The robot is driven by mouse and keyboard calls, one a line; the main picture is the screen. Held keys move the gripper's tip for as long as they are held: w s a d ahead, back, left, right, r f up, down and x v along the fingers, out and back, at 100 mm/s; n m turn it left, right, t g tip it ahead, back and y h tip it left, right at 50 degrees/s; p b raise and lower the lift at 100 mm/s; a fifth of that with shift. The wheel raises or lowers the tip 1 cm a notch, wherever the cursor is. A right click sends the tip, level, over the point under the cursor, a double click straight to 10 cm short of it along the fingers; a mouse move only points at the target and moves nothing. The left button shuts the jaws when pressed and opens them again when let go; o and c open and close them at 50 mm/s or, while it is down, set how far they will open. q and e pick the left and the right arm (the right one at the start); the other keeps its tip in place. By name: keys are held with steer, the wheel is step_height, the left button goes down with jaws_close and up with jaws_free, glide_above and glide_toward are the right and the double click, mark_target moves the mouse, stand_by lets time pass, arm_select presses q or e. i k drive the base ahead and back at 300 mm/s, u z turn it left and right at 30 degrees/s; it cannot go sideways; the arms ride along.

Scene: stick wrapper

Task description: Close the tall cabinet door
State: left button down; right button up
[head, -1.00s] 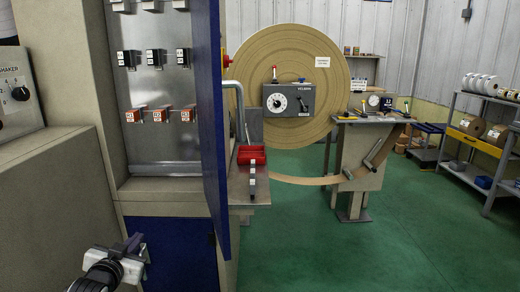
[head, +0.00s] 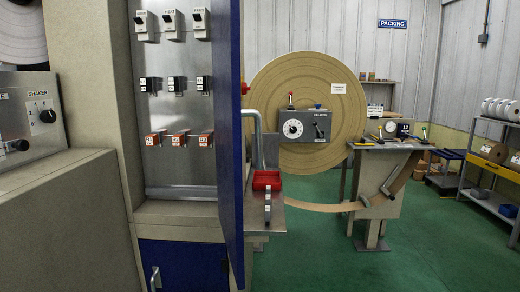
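The tall cabinet (head: 121,110) stands open on the left, showing a metal panel with rows of switches. Its blue door (head: 230,130) is swung outward and seen nearly edge-on at the right side of the opening. Below the opening is a blue lower panel (head: 185,265) with a metal handle at its left edge. Neither of my grippers shows in the head view now, so I cannot see how they stand relative to the door.
A beige machine body (head: 60,220) with a control panel (head: 30,110) is at the left. Green floor (head: 320,250) is clear at front right.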

mark_target(229, 112)
steer(key=z, duration=1.5)
steer(key=i, duration=0.95)
steer(key=u, duration=2.6)
steer(key=k, duration=0.5)
steer(key=z, duration=0.55)
steer(key=i, duration=0.6)
steer(key=u, duration=0.7)
